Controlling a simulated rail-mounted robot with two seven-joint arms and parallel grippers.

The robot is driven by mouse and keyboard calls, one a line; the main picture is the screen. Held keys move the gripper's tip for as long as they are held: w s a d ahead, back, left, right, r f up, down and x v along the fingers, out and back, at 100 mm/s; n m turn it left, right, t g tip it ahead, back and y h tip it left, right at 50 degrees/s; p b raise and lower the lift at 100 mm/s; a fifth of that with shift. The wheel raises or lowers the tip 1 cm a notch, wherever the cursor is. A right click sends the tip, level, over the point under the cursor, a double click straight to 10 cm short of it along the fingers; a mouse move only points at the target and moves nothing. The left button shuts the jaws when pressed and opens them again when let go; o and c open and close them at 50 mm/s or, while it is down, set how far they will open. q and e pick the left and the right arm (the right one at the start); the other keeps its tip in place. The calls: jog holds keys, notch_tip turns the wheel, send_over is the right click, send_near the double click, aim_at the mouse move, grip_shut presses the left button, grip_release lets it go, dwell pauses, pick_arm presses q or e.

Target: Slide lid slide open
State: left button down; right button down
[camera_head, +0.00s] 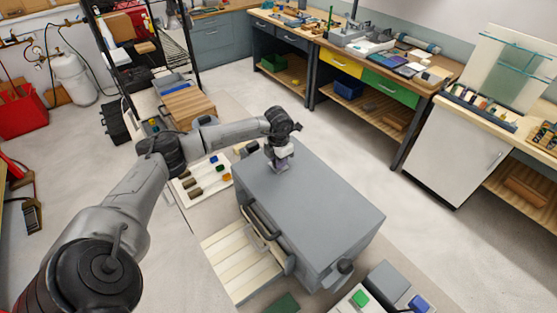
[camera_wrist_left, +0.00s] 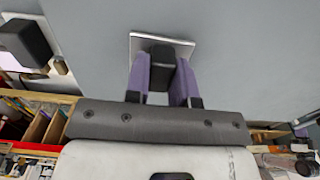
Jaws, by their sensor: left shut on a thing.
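A large grey box (camera_head: 310,215) stands in the middle of the head view, with a flat grey top that appears to be the lid. My left gripper (camera_head: 281,166) reaches down to the far left part of this top. In the left wrist view its two purple fingers (camera_wrist_left: 163,80) are closed on the sides of a dark block-shaped knob (camera_wrist_left: 162,55). The knob sits on a small pale metal plate (camera_wrist_left: 185,42) fixed to a grey surface (camera_wrist_left: 250,60). In the head view the gripper hides the knob. My right gripper is in neither view.
A black bar handle (camera_head: 262,225) and a dark round knob (camera_head: 345,267) stick out from the box. A slatted pale panel (camera_head: 240,262) lies in front. A white tray (camera_head: 203,181) with small coloured pieces lies left of the box. Open floor separates it from the benches.

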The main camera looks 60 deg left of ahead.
aim_at(287, 175)
pick_arm(q)
jog(key=d, duration=0.4)
jog(key=shift+w+d+p, duration=0.25)
jog(key=shift+d+p, duration=0.05)
jog(key=shift+d, duration=0.1)
jog(key=c, duration=1)
grip_release()
jog(key=shift+o, duration=0.2)
jog(key=shift+r, duration=0.15)
notch_tip(287, 175, up, 14)
jog(key=b, duration=0.2)
jog(key=shift+f+b, duration=0.2)
jog(key=shift+b, duration=0.15)
